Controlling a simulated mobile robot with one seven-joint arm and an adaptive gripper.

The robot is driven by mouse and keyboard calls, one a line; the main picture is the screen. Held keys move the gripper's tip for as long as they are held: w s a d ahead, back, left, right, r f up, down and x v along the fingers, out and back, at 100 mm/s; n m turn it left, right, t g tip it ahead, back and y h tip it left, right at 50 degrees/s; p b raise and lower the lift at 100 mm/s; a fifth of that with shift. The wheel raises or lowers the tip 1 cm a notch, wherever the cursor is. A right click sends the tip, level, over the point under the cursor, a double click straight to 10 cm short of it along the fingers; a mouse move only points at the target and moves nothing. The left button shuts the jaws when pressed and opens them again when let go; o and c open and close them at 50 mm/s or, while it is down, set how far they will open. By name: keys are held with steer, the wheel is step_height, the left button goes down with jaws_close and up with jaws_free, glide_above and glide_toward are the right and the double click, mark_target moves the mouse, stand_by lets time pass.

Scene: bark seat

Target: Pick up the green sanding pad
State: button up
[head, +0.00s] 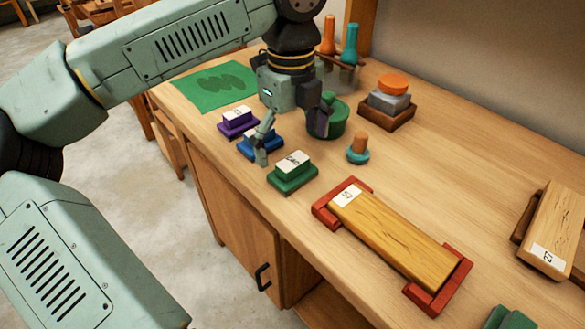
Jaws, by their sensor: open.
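The green sanding pad (293,180) sits on the wooden bench near its front edge, with a white label on its raised top block. It is in full view, and nothing touches it. My gripper (291,140) is open and empty, pointing down just behind the green pad in the picture. One finger shows in front of a blue pad (250,149) and hides part of it. The other finger shows in front of a green round container (334,123). I cannot tell the gripper's exact height above the bench.
A purple pad (236,125) stands left of the blue one. An orange-and-teal knob (358,147) stands right of the green pad. A yellow wooden block (390,237) lies in a red holder (328,213) to the front right. The bench (455,165) is clear at middle right.

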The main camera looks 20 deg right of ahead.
mark_target(293, 160)
steer(key=shift+s+d+f+p, duration=0.15)
steer(key=shift+f+p, duration=0.7)
steer(key=shift+f, duration=1.85)
steer(key=shift+c, duration=0.6)
steer(key=c, duration=1.2)
steer(key=shift+o, duration=0.2)
steer(key=shift+r, duration=0.2)
steer(key=shift+r, duration=0.25)
steer(key=shift+s+a+r+b, duration=0.15)
steer(key=shift+a+r+b, duration=0.05)
steer(key=shift+r+b, duration=0.4)
steer(key=shift+s+a+r+b, duration=0.2)
steer(key=shift+r+b, duration=0.15)
steer(key=shift+r, duration=0.3)
steer(key=s+a+r+b, duration=0.1)
steer(key=s+a+b, duration=0.2)
steer(key=s+a, duration=0.7)
steer(key=shift+s+a+r, duration=0.2)
steer(key=shift+a+r, duration=0.15)
steer(key=shift+a, duration=0.15)
